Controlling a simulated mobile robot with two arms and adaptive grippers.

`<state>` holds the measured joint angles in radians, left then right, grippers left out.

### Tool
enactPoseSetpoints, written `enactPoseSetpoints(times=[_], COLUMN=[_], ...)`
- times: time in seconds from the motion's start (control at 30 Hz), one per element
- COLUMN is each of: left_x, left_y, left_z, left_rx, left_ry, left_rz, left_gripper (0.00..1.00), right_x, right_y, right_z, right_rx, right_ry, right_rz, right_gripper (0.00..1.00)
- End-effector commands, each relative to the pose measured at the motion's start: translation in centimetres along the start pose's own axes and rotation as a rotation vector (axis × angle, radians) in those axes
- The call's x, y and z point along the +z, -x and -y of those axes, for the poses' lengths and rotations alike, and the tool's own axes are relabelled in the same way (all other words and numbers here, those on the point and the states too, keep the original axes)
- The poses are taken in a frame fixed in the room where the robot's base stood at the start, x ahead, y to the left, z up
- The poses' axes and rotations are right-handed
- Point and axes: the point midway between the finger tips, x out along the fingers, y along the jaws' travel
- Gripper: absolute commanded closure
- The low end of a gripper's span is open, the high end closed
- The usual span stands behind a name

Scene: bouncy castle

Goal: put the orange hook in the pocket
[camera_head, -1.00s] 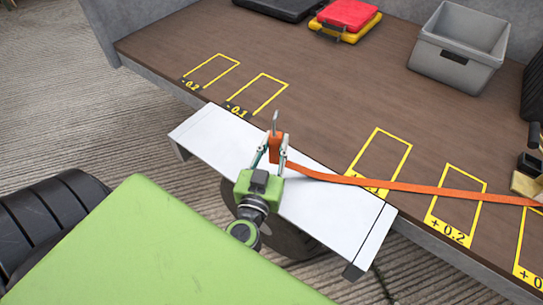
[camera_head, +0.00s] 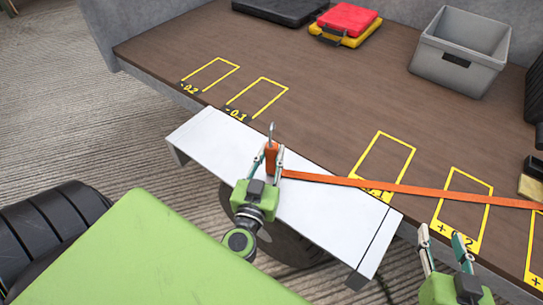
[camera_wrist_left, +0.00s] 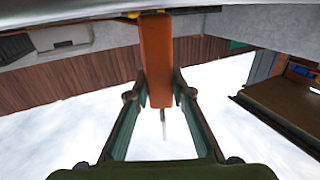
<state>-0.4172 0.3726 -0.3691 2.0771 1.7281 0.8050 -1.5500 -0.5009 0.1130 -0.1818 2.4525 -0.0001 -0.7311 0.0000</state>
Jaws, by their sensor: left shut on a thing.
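The orange hook (camera_head: 271,157) is an orange strap end with a thin grey metal tip (camera_head: 271,130) pointing up. My left gripper (camera_head: 269,163) is shut on it above the white shelf (camera_head: 330,205). In the left wrist view the orange piece (camera_wrist_left: 156,60) sits between the two fingers. An orange strap (camera_head: 400,188) runs from the hook to the right across the brown table. My right gripper (camera_head: 443,240) is open and empty at the lower right, by the table's front edge. I cannot make out a pocket.
The brown table (camera_head: 330,95) has several yellow marked rectangles along its front. A grey bin (camera_head: 455,70), a red and yellow case (camera_head: 345,22) and a dark case (camera_head: 280,8) stand at the back. The table's middle is clear.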

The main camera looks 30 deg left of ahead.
Motion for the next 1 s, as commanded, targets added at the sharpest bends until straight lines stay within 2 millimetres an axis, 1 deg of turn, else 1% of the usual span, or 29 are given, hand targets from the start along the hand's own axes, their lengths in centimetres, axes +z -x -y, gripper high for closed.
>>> enactPoseSetpoints(times=[0.13, 0.47, 0.5, 0.57, 0.93, 1.0], left_x=[0.15, 0.34, 0.44, 0.42, 0.3, 0.15], left_y=[-0.02, -0.01, -0.01, -0.01, 0.0, 0.21], left_z=[-0.01, -0.01, -0.01, -0.01, -0.02, -0.02], left_rx=[0.0, 0.0, 0.0, 0.0, 0.0, 0.0], left_ry=[0.0, 0.001, 0.002, 0.002, 0.001, -0.001], left_rz=[-0.001, 0.0, 0.0, 0.0, -0.001, 0.001], left_gripper=[1.0, 1.0, 0.76, 0.62, 0.62, 0.62], right_x=[-0.75, -0.58, -0.45, -0.42, -0.42, -0.74], right_y=[-0.09, -0.05, -0.04, -0.05, -0.08, -0.06], right_z=[0.1, 0.07, 0.05, 0.05, 0.06, 0.07], right_rx=[-0.002, -0.001, -0.001, -0.001, -0.001, -0.001], right_ry=[0.0, 0.0, 0.0, 0.0, 0.0, 0.0], right_rz=[-0.033, -0.023, -0.018, -0.018, -0.019, -0.029], right_gripper=[0.6, 0.6, 0.6, 0.6, 0.6, 0.6])
